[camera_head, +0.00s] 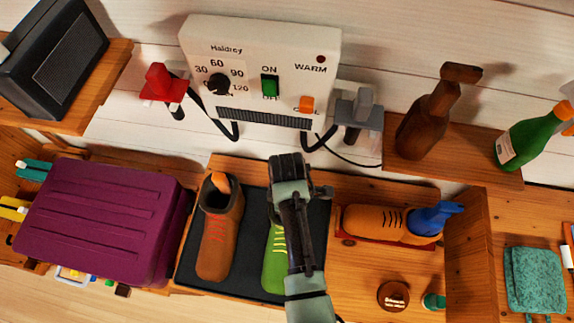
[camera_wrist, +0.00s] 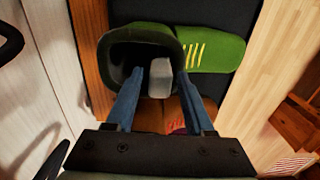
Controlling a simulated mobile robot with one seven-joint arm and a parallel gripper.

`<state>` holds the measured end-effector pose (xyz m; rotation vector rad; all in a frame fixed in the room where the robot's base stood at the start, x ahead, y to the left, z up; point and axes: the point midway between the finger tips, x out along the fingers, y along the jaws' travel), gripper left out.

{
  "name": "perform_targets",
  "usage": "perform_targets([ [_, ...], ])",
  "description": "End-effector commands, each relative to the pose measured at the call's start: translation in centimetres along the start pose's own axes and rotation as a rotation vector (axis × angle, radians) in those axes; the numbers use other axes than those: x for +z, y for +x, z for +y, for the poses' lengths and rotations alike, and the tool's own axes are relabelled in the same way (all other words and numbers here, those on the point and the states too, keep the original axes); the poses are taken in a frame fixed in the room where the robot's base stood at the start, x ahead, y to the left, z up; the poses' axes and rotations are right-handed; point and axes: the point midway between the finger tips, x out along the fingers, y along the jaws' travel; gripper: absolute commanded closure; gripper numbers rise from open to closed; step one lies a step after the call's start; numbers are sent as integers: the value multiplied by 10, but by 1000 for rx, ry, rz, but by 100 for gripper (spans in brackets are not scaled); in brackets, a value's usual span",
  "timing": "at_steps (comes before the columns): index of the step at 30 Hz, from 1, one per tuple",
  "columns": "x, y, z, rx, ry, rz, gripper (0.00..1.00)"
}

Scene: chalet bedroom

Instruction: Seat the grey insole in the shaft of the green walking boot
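The green walking boot (camera_head: 275,262) stands on a dark mat (camera_head: 255,225), mostly behind my arm in the head view. In the wrist view its green toe part with yellow laces (camera_wrist: 215,50) points right, and its dark open shaft (camera_wrist: 125,60) faces the camera. In the head view my arm's end hides the fingers and insole.
A brown boot (camera_head: 212,250) with an orange piece in its shaft stands left of the green boot. A purple case (camera_head: 95,220) is left; the Haldrey dryer (camera_head: 260,70) hangs behind with cables.

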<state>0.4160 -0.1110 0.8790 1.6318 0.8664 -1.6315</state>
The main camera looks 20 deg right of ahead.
Motion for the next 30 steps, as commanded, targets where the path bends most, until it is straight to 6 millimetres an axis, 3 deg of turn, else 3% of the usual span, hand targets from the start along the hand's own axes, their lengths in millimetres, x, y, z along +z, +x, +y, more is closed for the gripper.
perform_targets([
  [9,0,-1,0,0,0,0,38],
  [14,0,-13,1,2,0,1,38],
  [24,-1,-83,2,6,-1,2,38],
  [30,0,-113,1,2,0,1,38],
])
